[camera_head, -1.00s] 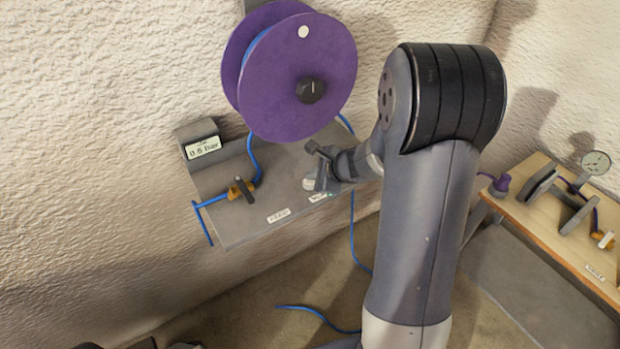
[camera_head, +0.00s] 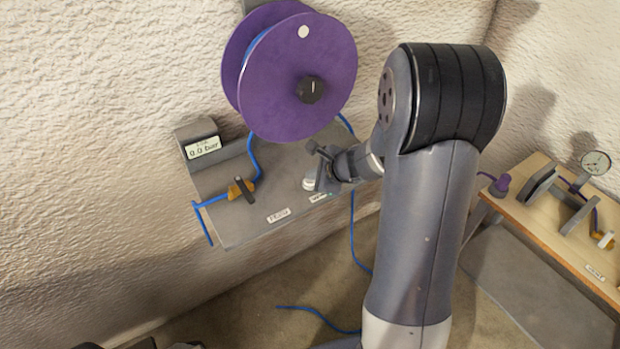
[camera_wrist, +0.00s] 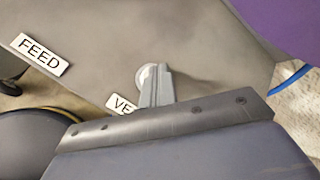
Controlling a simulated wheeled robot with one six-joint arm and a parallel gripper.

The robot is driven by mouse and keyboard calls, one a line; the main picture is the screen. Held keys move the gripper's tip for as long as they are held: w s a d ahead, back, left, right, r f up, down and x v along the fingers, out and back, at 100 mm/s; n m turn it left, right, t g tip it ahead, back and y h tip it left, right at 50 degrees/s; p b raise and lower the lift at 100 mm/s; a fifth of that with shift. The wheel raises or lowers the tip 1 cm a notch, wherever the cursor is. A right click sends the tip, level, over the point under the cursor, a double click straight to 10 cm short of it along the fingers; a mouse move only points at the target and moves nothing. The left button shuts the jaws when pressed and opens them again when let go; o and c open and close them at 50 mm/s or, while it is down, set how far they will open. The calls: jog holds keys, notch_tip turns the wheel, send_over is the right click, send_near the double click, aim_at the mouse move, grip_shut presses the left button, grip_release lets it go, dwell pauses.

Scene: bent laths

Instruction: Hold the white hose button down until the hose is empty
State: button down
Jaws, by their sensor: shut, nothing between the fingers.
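The white button (camera_head: 309,184) stands on the grey bench by a label that starts "VE" in the wrist view. My gripper (camera_head: 322,181) is shut and empty, right beside the button and partly over it in the picture; I cannot tell whether it touches. The wrist view shows the fingers (camera_wrist: 158,87) covering part of the white button (camera_wrist: 146,74). The blue hose (camera_head: 254,158) runs from the purple reel (camera_head: 300,75) to an orange valve (camera_head: 240,191) with a black handle. The pressure display (camera_head: 203,148) reads 0.0 bar.
A FEED label (camera_head: 278,215) lies on the bench front. The rough wall (camera_head: 80,130) is close behind. Blue hose (camera_head: 320,313) also lies on the floor. A wooden bench (camera_head: 565,235) with a round gauge (camera_head: 595,163) stands at the right.

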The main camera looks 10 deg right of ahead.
aim_at(313, 183)
jog(key=shift+r, duration=0.1)
dwell(0.7)
jog(key=shift+r+p, duration=0.75)
jog(key=shift+r, duration=0.1)
notch_tip(313, 183, up, 5)
jog(key=p, duration=0.4)
jog(key=shift+s+a, duration=0.1)
dwell(0.4)
